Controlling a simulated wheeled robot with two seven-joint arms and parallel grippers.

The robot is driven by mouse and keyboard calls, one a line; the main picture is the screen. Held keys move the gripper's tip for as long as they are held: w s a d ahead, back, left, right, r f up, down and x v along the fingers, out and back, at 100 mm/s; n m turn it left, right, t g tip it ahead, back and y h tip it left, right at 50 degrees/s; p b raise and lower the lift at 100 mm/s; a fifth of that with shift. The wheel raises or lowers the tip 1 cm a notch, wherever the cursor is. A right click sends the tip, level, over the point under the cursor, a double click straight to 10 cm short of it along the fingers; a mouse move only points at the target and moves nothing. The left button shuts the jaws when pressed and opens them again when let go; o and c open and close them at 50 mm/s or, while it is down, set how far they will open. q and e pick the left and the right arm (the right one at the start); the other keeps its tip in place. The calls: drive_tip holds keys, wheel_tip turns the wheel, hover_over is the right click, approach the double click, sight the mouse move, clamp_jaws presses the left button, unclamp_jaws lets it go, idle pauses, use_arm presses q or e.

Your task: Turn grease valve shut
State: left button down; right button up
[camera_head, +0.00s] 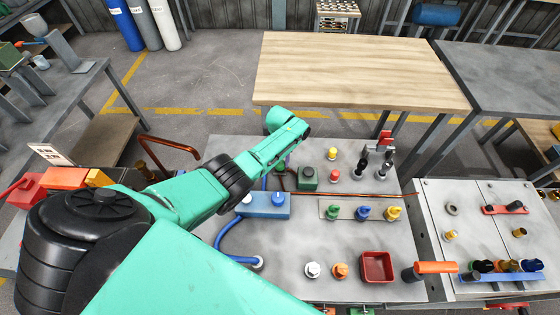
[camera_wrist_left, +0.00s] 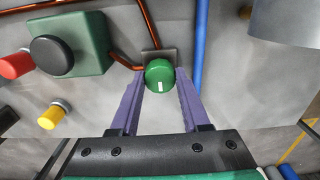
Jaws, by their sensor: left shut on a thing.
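The grease valve appears as a round green knob (camera_wrist_left: 159,72) on a small square grey plate, with a copper pipe running to it. A short white mark on the knob points toward the palm side of my left gripper. My left gripper (camera_wrist_left: 157,78) has its two purple fingers on either side of the knob and is shut on it. In the head view my green left arm reaches over the panel from the left, and the left gripper covers most of the valve. My right gripper is in neither view.
Beside the valve is a green box (camera_head: 308,175) with a black button. A blue box (camera_head: 263,205) and blue hose stand nearer. A row of coloured knobs (camera_head: 362,213) and a red tray (camera_head: 377,267) lie to the right. A wooden table (camera_head: 360,70) stands behind.

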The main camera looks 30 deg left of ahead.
use_arm(q)
drive_tip(key=c, duration=0.6)
unclamp_jaws()
drive_tip(key=shift+w+r, duration=0.15)
drive_tip(key=shift+o, duration=1.1)
wheel_tip(320, 180, up, 6)
drive_tip(key=shift+p, duration=1.1)
wheel_tip(320, 180, up, 8)
drive_tip(key=shift+r+b, duration=0.25)
drive_tip(key=shift+b, duration=0.05)
